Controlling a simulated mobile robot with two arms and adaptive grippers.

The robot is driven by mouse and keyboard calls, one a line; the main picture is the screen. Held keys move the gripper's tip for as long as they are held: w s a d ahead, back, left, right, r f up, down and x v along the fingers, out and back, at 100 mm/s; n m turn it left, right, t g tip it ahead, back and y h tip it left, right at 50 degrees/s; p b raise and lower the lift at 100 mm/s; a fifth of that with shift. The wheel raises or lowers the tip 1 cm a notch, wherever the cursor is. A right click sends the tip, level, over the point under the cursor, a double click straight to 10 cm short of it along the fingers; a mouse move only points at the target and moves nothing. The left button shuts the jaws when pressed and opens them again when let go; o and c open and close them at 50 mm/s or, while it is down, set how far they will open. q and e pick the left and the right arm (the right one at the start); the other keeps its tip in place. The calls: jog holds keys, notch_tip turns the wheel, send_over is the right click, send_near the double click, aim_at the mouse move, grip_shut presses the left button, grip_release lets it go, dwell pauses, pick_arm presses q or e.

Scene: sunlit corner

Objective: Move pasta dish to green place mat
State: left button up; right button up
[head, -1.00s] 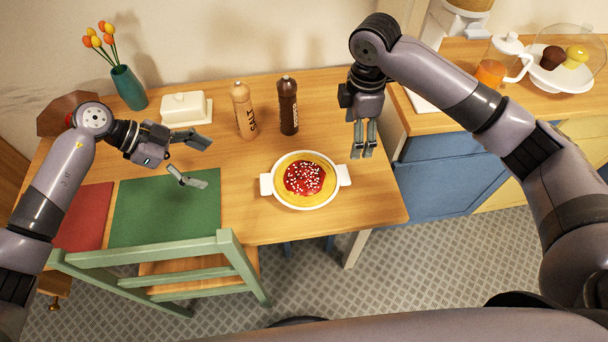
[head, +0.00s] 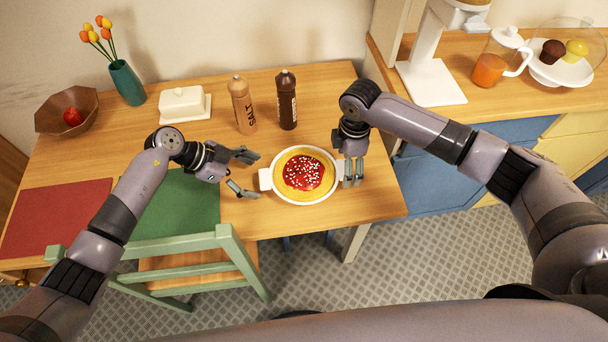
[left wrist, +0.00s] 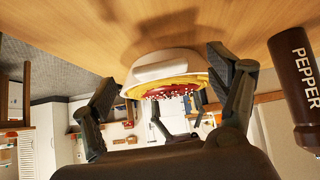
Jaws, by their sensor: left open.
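The pasta dish (head: 303,199), a white round dish with two side handles, holds yellow pasta with red sauce and white bits. It stands on the wooden table. My left gripper (head: 249,175) is open, its fingers spread on either side of the dish's left handle. In the left wrist view the dish's handle (left wrist: 166,70) shows between the open fingers. My right gripper (head: 353,171) points down at the right handle and partly covers it; whether its fingers hold it is unclear. The green place mat (head: 190,205) lies left of the dish, partly hidden by my left arm and a chair.
A salt bottle (head: 242,104) and a pepper bottle (head: 287,100) stand behind the dish. A butter dish (head: 185,105), vase (head: 127,83), wooden bowl (head: 50,112) and red mat (head: 55,216) are further left. A green chair (head: 185,246) stands at the front edge.

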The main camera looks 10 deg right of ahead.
aim_at(261, 178)
pick_arm(q)
jog(key=shift+x, duration=1.5)
pick_arm(e)
jog(key=shift+f, duration=1.55)
pick_arm(q)
jog(key=shift+c, duration=0.5)
pick_arm(e)
jog(key=shift+c, duration=0.4)
pick_arm(q)
jog(key=shift+d, duration=0.1)
jog(key=c, duration=1.7)
pick_arm(e)
jog(key=c, duration=1.7)
pick_arm(q)
grip_shut()
pick_arm(e)
grip_shut()
pick_arm(q)
jog(key=shift+d+r, duration=0.1)
jog(key=shift+r, duration=0.05)
pick_arm(e)
jog(key=shift+a+r, duration=0.1)
jog(key=shift+r, duration=0.05)
